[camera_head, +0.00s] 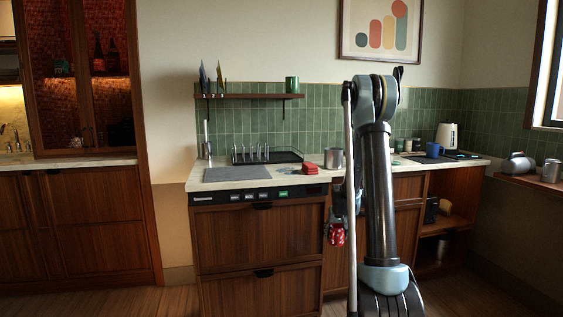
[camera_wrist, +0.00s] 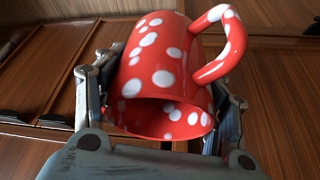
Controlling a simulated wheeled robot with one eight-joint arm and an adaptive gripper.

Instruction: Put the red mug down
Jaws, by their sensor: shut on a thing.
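The red mug (camera_wrist: 158,62) has white spots. In the wrist view it sits between the two fingers of my gripper (camera_wrist: 160,110), with its open rim toward the camera and its handle at the upper right. My gripper is shut on the mug's body. In the head view the red mug (camera_head: 337,236) hangs low in front of the drawer fronts, below the countertop's level. My arm hides most of my gripper there.
The countertop (camera_head: 225,186) carries a grey mat (camera_head: 236,174), a rack (camera_head: 268,156), a metal pot (camera_head: 333,158), red folded cloths (camera_head: 311,168), a blue mug (camera_head: 433,150) and a white kettle (camera_head: 447,136). A side shelf (camera_head: 530,183) holds metal vessels.

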